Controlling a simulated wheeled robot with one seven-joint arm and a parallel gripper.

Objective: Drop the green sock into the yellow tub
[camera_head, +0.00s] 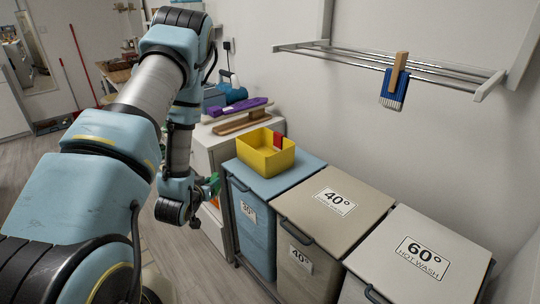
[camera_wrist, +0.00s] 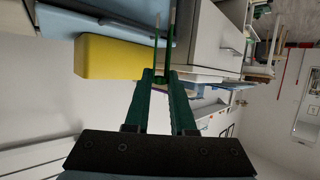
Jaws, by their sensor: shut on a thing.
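The yellow tub (camera_head: 252,158) stands open on the blue lid of the leftmost laundry bin. In the wrist view the tub (camera_wrist: 108,57) is left of the fingertips, apart from them. My gripper (camera_wrist: 160,76) is shut on the green sock (camera_wrist: 157,42), which shows only as thin green strips past the fingertips. In the head view my gripper (camera_head: 205,188) is left of the tub and lower, in front of the white cabinet. A small green patch shows at its tip, but the sock's shape is unclear.
A red item (camera_head: 278,141) shows at the tub's right side. Bins marked 40° (camera_head: 336,202) and 60° (camera_head: 421,257) stand to the right with clear lids. A blue brush (camera_head: 395,88) hangs from the wall rack. The cabinet top (camera_head: 212,138) holds wooden and purple items.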

